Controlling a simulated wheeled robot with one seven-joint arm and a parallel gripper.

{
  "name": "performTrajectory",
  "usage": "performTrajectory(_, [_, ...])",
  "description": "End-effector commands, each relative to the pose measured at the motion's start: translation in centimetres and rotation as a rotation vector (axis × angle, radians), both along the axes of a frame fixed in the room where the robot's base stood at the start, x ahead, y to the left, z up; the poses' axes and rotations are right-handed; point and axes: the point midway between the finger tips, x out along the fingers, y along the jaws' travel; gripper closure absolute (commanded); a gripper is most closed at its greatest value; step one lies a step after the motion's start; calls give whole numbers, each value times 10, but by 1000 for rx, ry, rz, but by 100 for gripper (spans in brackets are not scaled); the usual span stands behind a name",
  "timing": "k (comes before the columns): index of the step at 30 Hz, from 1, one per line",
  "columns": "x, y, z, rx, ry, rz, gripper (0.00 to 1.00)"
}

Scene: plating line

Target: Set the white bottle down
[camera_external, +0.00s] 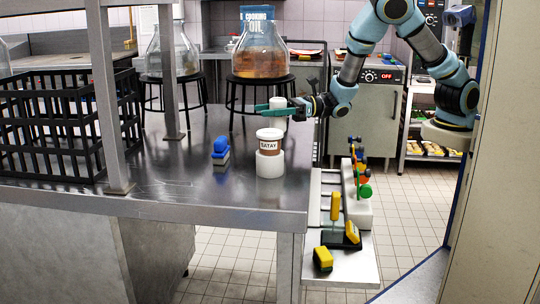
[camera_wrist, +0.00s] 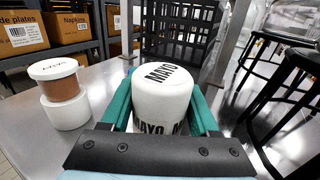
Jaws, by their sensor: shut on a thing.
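The white bottle, marked MAYO, stands between the teal fingers of my gripper (camera_wrist: 163,108) and fills the wrist view (camera_wrist: 162,88). In the external view the bottle (camera_external: 277,102) shows as a small white shape behind the fingers of my gripper (camera_external: 272,110), near the right side of the metal counter (camera_external: 150,194). The fingers are shut around its sides and it looks upright. Its base is hidden, so I cannot tell if it touches the counter.
A SATAY jar (camera_external: 270,143) sits on a white round container (camera_external: 269,165) near the bottle; both show left in the wrist view. A blue-topped block (camera_external: 220,151) lies farther left. A black crate (camera_external: 50,125) and a metal post (camera_external: 103,90) stand left. Bare counter lies between.

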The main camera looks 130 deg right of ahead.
Motion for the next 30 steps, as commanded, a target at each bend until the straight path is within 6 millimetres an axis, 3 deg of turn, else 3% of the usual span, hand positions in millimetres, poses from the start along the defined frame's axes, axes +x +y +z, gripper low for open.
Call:
performTrajectory(3, [0, 0, -4, 0, -1, 1, 65])
performTrajectory(4, [0, 0, -4, 0, 0, 0, 37])
performTrajectory(12, [0, 0, -3, 0, 0, 0, 9])
performTrajectory(23, [-1, 0, 2, 0, 1, 0, 9])
performTrajectory(30, [-43, 14, -3, 2, 2, -3, 9])
